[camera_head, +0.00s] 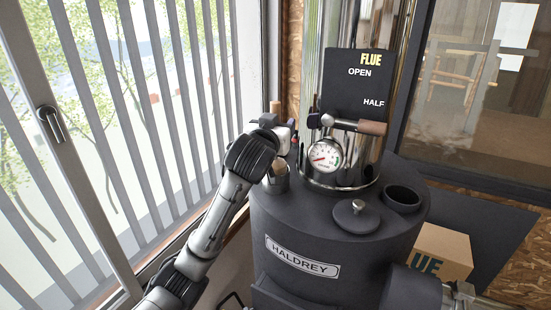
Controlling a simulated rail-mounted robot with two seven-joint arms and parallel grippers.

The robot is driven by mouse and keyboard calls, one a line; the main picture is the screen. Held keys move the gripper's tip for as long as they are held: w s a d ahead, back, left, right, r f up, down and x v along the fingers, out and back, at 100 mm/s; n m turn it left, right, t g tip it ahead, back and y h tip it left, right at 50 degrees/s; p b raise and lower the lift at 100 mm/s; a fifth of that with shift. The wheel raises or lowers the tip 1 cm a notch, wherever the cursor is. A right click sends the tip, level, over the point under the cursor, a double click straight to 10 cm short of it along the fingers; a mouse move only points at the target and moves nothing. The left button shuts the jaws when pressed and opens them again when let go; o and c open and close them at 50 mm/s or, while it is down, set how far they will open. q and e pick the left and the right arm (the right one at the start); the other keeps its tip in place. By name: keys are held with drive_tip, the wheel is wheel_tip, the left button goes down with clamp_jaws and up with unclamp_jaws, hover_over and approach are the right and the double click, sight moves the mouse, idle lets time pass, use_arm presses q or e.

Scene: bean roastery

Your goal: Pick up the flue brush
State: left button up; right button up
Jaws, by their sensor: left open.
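A light wooden upright handle end (275,107) shows just behind my left gripper, near the window frame; it may be the flue brush's handle. Its lower part is hidden by my gripper and wrist. My left gripper (287,137) is open at the back left of the roaster top, left of the gauge. Whether the handle stands between its fingers or behind them I cannot tell. A small metal cup (277,180) stands below my wrist, partly covered by it; any bristles are not visible. My right gripper is not in view.
The dark roaster drum (330,245) fills the middle. A shiny flue pipe with a dial gauge (325,155), a wooden-gripped damper lever (371,127) and a FLUE sign (358,92) rises close right of my gripper. A lid (356,216) and open port (403,197) are in front. A slatted window borders the left.

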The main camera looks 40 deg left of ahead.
use_arm(q)
drive_tip(key=shift+c, duration=0.2)
drive_tip(key=c, duration=1)
wheel_tip(320, 180, up, 10)
drive_tip(key=b, duration=0.3)
idle(0.4)
